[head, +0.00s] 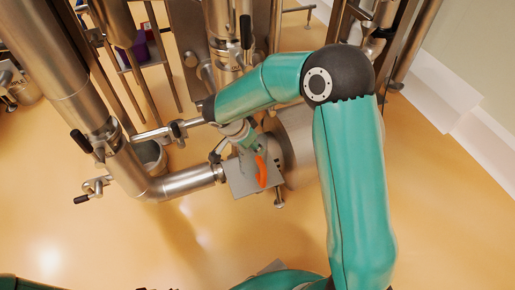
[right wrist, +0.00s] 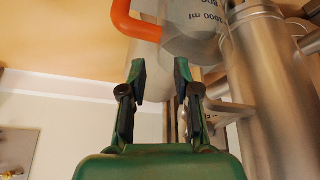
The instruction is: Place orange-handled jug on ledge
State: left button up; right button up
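The jug (right wrist: 193,30) is clear with printed volume marks, and its orange handle (right wrist: 130,22) shows at the top of the right wrist view. In the head view the orange handle (head: 262,172) shows over the grey ledge plate (head: 238,184); the jug's clear body is hard to make out there. The jug appears to stand on the plate, though its base contact is not clear. My right gripper (right wrist: 160,78) is open, with its two fingers apart and nothing between them; the jug is just beyond the fingertips. My left gripper is not in view.
A steel pipe (head: 185,183) ends just left of the ledge. A large steel drum (head: 300,145) is right behind it. Steel columns and a frame stand at the back. The orange floor (head: 110,235) in front is mostly clear.

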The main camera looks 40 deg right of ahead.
jog(key=v, duration=0.5)
jog(key=s+a+f+n+y, duration=0.4)
jog(key=s+a+f+n, duration=0.3)
jog(key=s+f, duration=0.2)
jog(key=s+a+f+n+y, duration=0.5)
jog(key=s+a+f+n, duration=0.2)
jog(key=f, duration=0.7)
jog(key=s, duration=0.2)
jog(key=shift+s+a+f+p, duration=0.15)
jog(key=shift+s+a+p, duration=0.1)
jog(key=shift+a+p, duration=0.1)
